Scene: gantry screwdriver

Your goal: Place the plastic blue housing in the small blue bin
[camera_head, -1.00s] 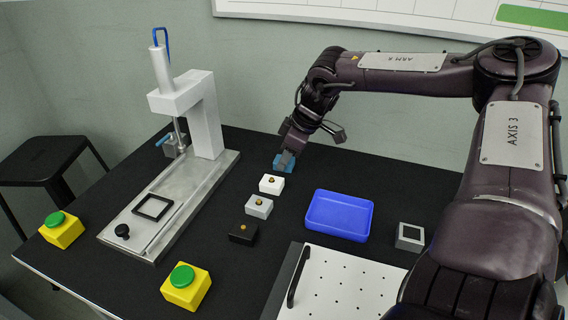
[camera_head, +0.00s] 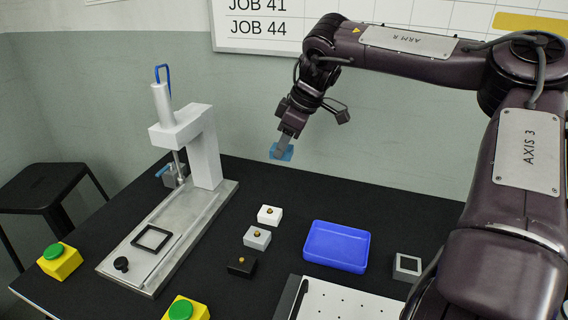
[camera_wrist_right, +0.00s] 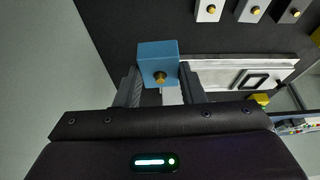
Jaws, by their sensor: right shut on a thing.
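The blue housing (camera_head: 281,152) is held up off the table, at the back, in the head view. In the right wrist view the blue housing (camera_wrist_right: 158,62) sits between both fingers, with a brass-coloured knob on its face. My right gripper (camera_head: 285,147) is shut on it; its two fingers (camera_wrist_right: 158,84) also show in the wrist view. The small blue bin (camera_head: 337,246) lies on the black table, to the right of and nearer than the housing, and looks empty. My left gripper is not in view.
White (camera_head: 269,215), grey (camera_head: 257,238) and black (camera_head: 242,266) housings stand in a row left of the bin. A gantry fixture (camera_head: 205,150) stands at left. A small grey box (camera_head: 407,267) sits right of the bin. A perforated white plate (camera_head: 335,303) lies in front.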

